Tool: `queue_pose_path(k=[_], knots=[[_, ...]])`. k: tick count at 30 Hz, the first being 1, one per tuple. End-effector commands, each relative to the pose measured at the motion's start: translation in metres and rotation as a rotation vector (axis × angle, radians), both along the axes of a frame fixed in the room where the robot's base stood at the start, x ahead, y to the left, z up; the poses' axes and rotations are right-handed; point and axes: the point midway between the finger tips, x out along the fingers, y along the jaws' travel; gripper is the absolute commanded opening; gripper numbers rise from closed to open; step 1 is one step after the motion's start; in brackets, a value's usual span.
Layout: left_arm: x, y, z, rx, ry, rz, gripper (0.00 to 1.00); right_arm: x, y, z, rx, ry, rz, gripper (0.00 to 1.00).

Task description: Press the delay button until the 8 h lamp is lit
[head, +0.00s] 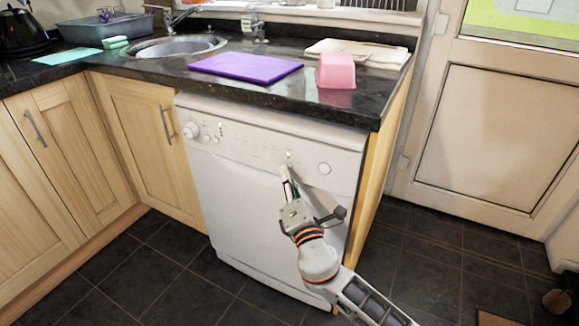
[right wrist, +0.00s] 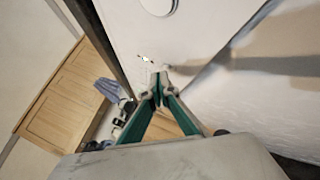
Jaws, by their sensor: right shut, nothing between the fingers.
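The white dishwasher (head: 262,215) stands under the dark worktop, its control panel (head: 250,143) along the top. My right gripper (head: 285,169) is shut and empty, its fingertips at the lower edge of the panel, right of the middle. Tiny marks or lamps (head: 289,153) sit just above the tips; they also show in the right wrist view (right wrist: 146,59). The shut fingertips (right wrist: 160,79) look close to the panel there; I cannot tell whether they touch. The delay button and the 8 h label are too small to make out, as is which lamp is lit. My left gripper is out of view.
A round button (head: 324,168) is right of the tips; a knob (head: 191,131) is at the panel's left end. A purple board (head: 246,67) and pink tub (head: 336,71) lie on the worktop above.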

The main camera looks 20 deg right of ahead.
Motion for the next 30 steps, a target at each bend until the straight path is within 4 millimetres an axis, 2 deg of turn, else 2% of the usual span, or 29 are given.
queue_pose_path(k=[17,30], knots=[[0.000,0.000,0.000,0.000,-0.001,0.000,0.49,-0.007,0.009,0.000,0.000,0.001,0.002,0.00],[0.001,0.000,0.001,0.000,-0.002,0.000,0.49,-0.030,0.039,-0.001,0.002,0.002,0.002,0.00]])
